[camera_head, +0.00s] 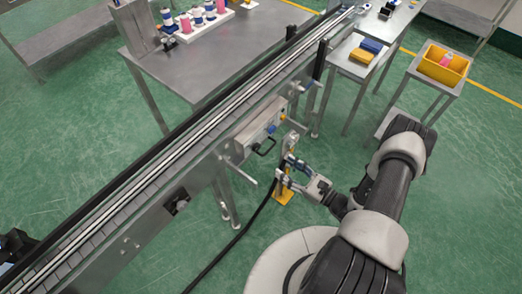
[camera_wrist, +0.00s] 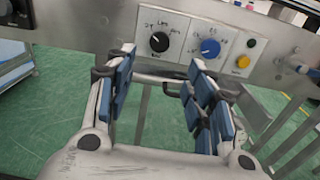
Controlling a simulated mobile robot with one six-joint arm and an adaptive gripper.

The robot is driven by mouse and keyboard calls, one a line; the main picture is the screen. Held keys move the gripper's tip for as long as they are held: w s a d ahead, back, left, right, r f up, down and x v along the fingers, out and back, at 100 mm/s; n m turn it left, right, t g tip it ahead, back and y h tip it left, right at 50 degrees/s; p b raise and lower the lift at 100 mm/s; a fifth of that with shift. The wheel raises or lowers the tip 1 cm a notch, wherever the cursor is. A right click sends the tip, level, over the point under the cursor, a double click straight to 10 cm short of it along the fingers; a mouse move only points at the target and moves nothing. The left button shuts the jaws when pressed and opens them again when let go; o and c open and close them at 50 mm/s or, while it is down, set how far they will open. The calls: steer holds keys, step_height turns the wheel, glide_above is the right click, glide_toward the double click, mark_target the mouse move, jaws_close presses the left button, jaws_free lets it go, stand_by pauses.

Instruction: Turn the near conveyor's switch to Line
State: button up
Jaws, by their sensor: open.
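The near conveyor (camera_head: 185,155) runs diagonally across the head view. A control panel (camera_head: 258,128) is mounted on its side, and the panel face (camera_wrist: 183,24) shows in the wrist view. It carries a black rotary knob (camera_wrist: 159,42) on the left and a blue rotary knob (camera_wrist: 210,48) to its right. The lettering around both knobs is too small to read surely. My gripper (camera_head: 285,168) is open and empty, apart from the panel. In the wrist view my gripper (camera_wrist: 161,62) has its fingers spread below the knobs, with the black knob between them in the picture.
A yellow button (camera_wrist: 243,61) and a small black knob (camera_wrist: 251,43) sit right of the blue knob. A metal handle bar (camera_wrist: 160,78) lies below the panel. A black cable (camera_head: 240,235) crosses the floor. A small table (camera_head: 438,82) with a yellow bin (camera_head: 428,68) stands at the right.

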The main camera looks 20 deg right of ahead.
mark_target(258, 148)
steer(key=b+x, duration=0.1)
steer(key=x, duration=1.1)
steer(key=shift+w+a, duration=0.1)
steer(key=shift+c, duration=0.5)
steer(key=c, duration=1)
